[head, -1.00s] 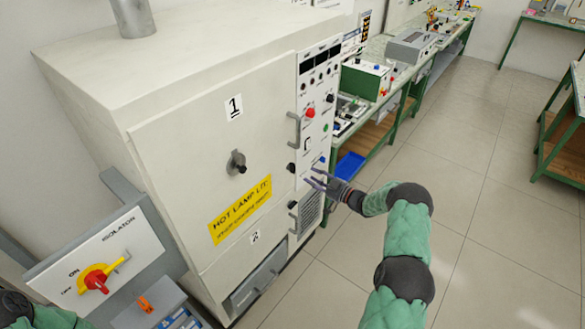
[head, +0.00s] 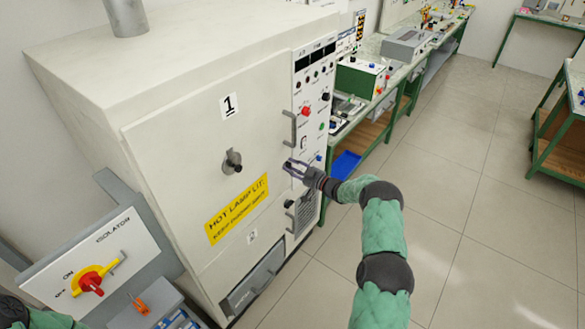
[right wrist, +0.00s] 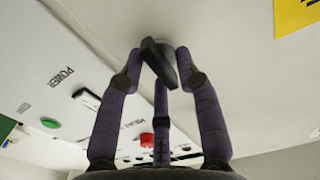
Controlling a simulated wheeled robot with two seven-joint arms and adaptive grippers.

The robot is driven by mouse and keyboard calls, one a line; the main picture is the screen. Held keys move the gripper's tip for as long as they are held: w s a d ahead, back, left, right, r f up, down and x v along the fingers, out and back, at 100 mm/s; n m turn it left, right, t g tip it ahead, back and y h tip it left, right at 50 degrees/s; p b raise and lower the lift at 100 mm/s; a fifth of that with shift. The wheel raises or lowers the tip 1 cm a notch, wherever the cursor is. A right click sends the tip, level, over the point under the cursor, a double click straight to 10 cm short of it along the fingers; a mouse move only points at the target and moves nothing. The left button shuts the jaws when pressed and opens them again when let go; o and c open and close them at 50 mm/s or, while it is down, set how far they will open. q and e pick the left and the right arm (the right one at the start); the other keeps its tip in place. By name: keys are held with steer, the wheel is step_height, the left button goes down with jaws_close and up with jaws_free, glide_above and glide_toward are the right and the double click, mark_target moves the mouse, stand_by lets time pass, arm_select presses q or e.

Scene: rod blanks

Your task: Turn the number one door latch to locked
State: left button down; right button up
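The door marked 1 (head: 180,150) is the upper door of the white cabinet and looks closed. Its latch is a small black turn handle (right wrist: 160,62), seen in the right wrist view lying slanted against the pale surface. My right gripper (head: 287,166) is at the door's right edge, below the grey pull handle (head: 289,127). In the right wrist view its purple fingers (right wrist: 159,54) stand apart around the latch, very close to it; I cannot tell whether they touch. My left gripper is out of view.
A yellow hot lamp label (head: 237,208) and a round grey fitting (head: 232,162) are on door 1. A control panel (head: 314,100) with red and green buttons stands just right. Door 2's black latch (head: 288,204) is below. An isolator switch (head: 90,282) is lower left. Floor at right is clear.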

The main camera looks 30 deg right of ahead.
jaws_close()
steer(key=n+b, duration=0.5)
steer(key=b, duration=0.1)
steer(key=n+b, duration=0.5)
steer(key=b, duration=0.1)
steer(key=n+b, duration=0.5)
steer(key=b, duration=0.1)
steer(key=shift+s+a+f+n+b, duration=0.2)
steer(key=shift+a+n+b, duration=0.1)
steer(key=shift+a+b, duration=0.1)
steer(key=shift+r+n+b, duration=0.1)
steer(key=shift+n+b, duration=1.2)
steer(key=shift+b, duration=0.05)
